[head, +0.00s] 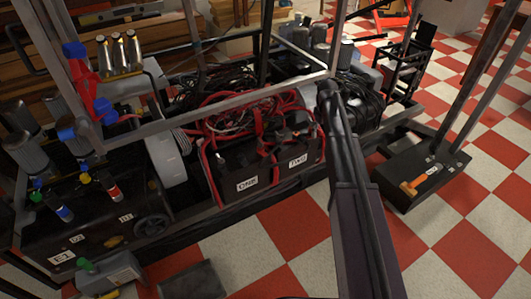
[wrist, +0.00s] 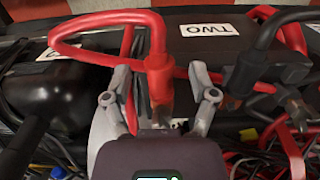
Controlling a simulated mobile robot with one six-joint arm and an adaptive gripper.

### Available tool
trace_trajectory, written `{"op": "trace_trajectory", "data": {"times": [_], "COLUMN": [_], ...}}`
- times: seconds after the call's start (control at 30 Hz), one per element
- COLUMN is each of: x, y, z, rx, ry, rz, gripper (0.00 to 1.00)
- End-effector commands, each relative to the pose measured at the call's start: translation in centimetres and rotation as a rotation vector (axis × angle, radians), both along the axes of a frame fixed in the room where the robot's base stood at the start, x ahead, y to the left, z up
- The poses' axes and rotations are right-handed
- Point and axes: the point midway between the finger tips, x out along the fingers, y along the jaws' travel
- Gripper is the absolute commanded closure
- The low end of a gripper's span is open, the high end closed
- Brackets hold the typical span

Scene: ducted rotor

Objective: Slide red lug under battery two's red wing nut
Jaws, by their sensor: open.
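Battery two is the black box with the "TWO" label (head: 297,160) in the head view. The same label (wrist: 205,30) shows upside down in the wrist view. My gripper (wrist: 161,98) is open, with one finger on each side of a thick red cable end (wrist: 157,72). Gaps show between that end and both fingers. A small copper-coloured lug (wrist: 163,108) shows at its tip, partly hidden by my gripper. The cable bends off to the left. I cannot make out the red wing nut clearly. In the head view my gripper is hard to tell apart from the cables.
Battery one, labelled "ONE" (head: 247,183), sits left of battery two. A thick black cable (wrist: 250,58) runs close on the right in the wrist view. Tangled red cables (head: 255,112) lie behind the batteries. A grey metal frame (head: 230,98) crosses above. Checkered floor (head: 300,225) is open in front.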

Motion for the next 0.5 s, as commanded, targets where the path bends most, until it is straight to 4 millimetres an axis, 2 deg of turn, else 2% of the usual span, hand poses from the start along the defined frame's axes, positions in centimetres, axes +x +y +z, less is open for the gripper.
{"op": "trace_trajectory", "data": {"times": [0.5], "x": [-3.4], "y": [-2.2], "z": [0.1], "rx": [0.0], "ry": [0.0], "rz": [0.0], "gripper": [0.26]}}
